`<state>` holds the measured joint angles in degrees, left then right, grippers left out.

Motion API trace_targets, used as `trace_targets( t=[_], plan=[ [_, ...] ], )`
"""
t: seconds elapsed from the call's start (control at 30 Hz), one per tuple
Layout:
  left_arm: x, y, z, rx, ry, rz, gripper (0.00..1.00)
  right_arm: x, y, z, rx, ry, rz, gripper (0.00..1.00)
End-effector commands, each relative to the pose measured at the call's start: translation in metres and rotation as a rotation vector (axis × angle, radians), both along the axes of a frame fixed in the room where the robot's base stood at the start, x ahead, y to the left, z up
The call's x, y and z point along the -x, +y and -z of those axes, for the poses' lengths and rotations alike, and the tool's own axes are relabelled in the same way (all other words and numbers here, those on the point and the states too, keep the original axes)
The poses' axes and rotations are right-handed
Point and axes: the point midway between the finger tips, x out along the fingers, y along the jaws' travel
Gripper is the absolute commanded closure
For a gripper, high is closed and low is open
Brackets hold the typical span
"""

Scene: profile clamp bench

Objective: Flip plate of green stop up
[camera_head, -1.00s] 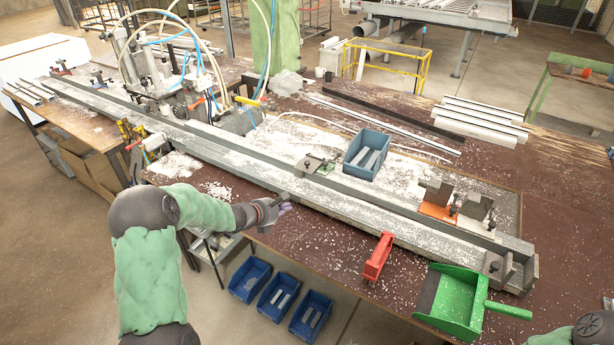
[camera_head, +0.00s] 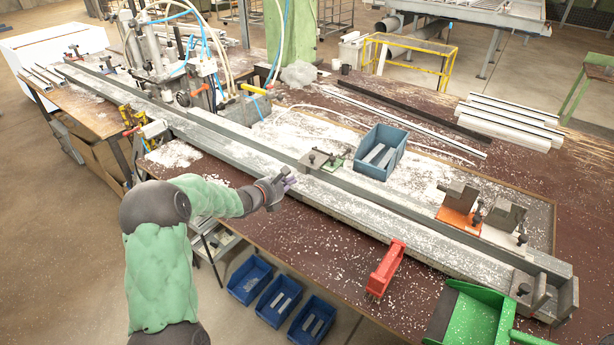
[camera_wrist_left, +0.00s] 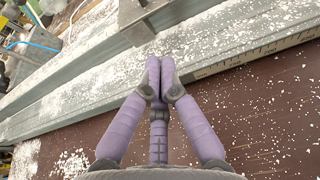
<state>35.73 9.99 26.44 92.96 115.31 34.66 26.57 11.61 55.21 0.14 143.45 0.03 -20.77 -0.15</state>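The green stop (camera_head: 335,164) sits on the long grey rail near the middle of the bench. It has a small green base and a grey metal plate (camera_head: 314,158) that looks low and flat, reaching over the rail. In the left wrist view a grey metal block (camera_wrist_left: 136,18), seemingly part of this stop, shows at the top edge, beyond the fingertips. My left gripper (camera_head: 291,181) is over the front edge of the rail, just in front of the stop and apart from it. In the left wrist view its purple fingers (camera_wrist_left: 159,70) are together, with nothing visible between them. My right gripper is out of view.
A blue bin (camera_head: 376,152) is just behind the green stop. A red clamp-like piece (camera_head: 386,268) and a green dustpan (camera_head: 468,314) lie at the front right.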

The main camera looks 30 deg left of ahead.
Motion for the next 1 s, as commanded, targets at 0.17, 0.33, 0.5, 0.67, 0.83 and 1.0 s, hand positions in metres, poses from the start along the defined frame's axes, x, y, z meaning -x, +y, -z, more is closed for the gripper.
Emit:
trace_targets(
  t=[0.17, 0.33, 0.5, 0.67, 0.83, 1.0],
  plan=[
    [-0.005, -0.001, 0.003, 0.000, 0.001, 0.001, 1.00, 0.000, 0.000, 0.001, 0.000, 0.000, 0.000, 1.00],
    [-0.024, -0.003, 0.011, 0.001, 0.001, 0.003, 1.00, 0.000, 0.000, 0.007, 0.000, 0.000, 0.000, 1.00],
    [-0.052, -0.005, 0.021, 0.001, 0.000, 0.002, 1.00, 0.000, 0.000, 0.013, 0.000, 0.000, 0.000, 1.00],
    [-0.074, -0.007, 0.028, 0.001, 0.001, 0.002, 1.00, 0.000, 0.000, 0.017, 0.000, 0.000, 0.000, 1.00],
    [-0.088, -0.007, 0.032, 0.000, 0.001, 0.001, 1.00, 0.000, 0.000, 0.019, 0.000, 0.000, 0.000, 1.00],
    [-0.094, -0.008, 0.034, 0.000, 0.002, 0.001, 1.00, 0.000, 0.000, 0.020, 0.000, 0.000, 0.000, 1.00]
  ],
)
